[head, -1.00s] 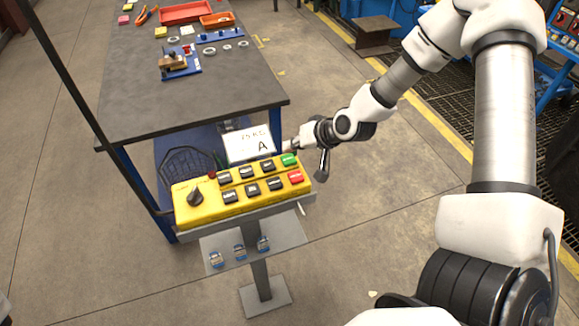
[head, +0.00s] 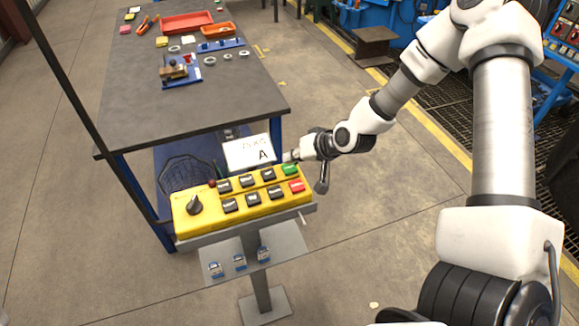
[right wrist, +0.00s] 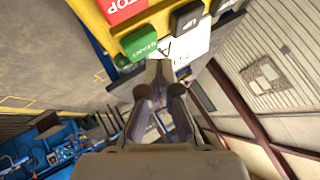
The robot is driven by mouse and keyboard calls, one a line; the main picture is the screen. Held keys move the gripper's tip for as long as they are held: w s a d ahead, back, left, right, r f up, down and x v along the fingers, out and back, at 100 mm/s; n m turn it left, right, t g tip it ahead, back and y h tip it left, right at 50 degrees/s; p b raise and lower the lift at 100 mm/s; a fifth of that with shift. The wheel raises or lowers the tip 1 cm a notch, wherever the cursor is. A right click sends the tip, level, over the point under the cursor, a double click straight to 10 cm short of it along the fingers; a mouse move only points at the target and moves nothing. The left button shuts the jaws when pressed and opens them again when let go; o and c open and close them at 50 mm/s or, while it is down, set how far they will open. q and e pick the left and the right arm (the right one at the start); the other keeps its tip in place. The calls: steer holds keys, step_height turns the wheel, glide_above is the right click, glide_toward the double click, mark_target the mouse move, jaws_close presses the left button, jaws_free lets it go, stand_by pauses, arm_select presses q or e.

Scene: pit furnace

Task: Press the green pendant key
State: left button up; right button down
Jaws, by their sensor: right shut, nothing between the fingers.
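The yellow pendant box (head: 221,211) sits on a grey stand. The green key (head: 290,169) is at its far right corner, with the red key (head: 297,186) just below it. My right gripper (head: 291,156) is shut and empty, with its tips just beyond the green key. In the right wrist view the green key (right wrist: 139,43) lies just ahead and left of the closed fingertips (right wrist: 159,68). The red STOP key (right wrist: 124,8) is beside it. Whether the fingertips touch the green key cannot be told. My left gripper is out of view.
A white card marked A (head: 248,153) stands behind the box, close to my right gripper. Several black keys and a black knob (head: 194,205) are on the box. A workbench (head: 190,110) with trays is behind.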

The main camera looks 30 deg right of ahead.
mark_target(292, 168)
stand_by(0.5)
steer(key=shift+f+b, duration=0.35)
steer(key=shift+f, duration=0.1)
steer(key=shift+f+b, duration=0.45)
steer(key=shift+b, duration=0.05)
stand_by(0.4)
steer(key=shift+r, duration=0.1)
steer(key=shift+r+p, duration=0.8)
steer(key=shift+p, duration=0.05)
step_height(292, 168, up, 5)
steer(key=p, duration=0.4)
steer(key=shift+r+p, duration=0.1)
steer(key=shift+p, duration=0.2)
